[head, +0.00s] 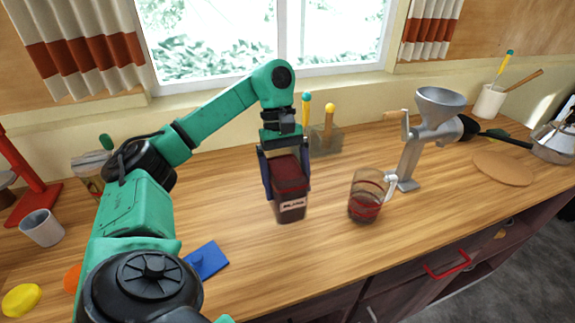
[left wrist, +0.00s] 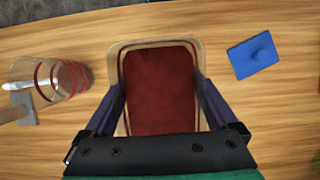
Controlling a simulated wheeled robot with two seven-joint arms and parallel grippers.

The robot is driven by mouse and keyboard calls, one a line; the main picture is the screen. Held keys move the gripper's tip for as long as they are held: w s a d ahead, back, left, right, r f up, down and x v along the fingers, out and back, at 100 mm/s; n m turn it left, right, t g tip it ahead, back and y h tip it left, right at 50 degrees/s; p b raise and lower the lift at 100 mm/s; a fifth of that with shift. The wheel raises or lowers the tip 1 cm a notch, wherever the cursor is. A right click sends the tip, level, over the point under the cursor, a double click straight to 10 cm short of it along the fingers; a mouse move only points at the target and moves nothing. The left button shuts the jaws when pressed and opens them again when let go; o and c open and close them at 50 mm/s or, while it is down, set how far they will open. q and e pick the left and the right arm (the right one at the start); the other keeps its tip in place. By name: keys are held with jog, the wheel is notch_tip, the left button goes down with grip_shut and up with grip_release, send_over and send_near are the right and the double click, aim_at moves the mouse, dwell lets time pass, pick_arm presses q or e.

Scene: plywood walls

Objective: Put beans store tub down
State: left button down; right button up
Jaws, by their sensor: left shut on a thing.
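The beans store tub (head: 290,190) is a clear, rectangular tub with dark red contents and a small label on its front. My left gripper (head: 286,178) is shut on it from above, one finger on each side. The tub is upright at the middle of the wooden counter; I cannot tell whether its base touches the wood. In the left wrist view the tub (left wrist: 160,90) shows open-topped between the two fingers (left wrist: 160,112). My right gripper is not in view.
A glass with red bands (head: 366,194) stands right of the tub, by a metal grinder (head: 420,140). A blue lid (head: 207,260) lies front left. A holder with utensils (head: 325,140) stands behind. Bare counter lies around the tub. A white cup (head: 41,228) is at far left.

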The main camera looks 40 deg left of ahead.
pick_arm(q)
notch_tip(320, 180, down, 2)
jog(key=shift+s+a+f, duration=0.1)
jog(key=shift+f, duration=0.05)
jog(key=shift+f+p, duration=0.3)
jog(key=shift+f, duration=0.1)
jog(key=f, duration=0.3)
jog(key=shift+d+f+p, duration=0.2)
jog(key=shift+f+p, duration=0.1)
jog(key=shift+a+f, duration=0.1)
jog(key=shift+f, duration=0.4)
grip_release()
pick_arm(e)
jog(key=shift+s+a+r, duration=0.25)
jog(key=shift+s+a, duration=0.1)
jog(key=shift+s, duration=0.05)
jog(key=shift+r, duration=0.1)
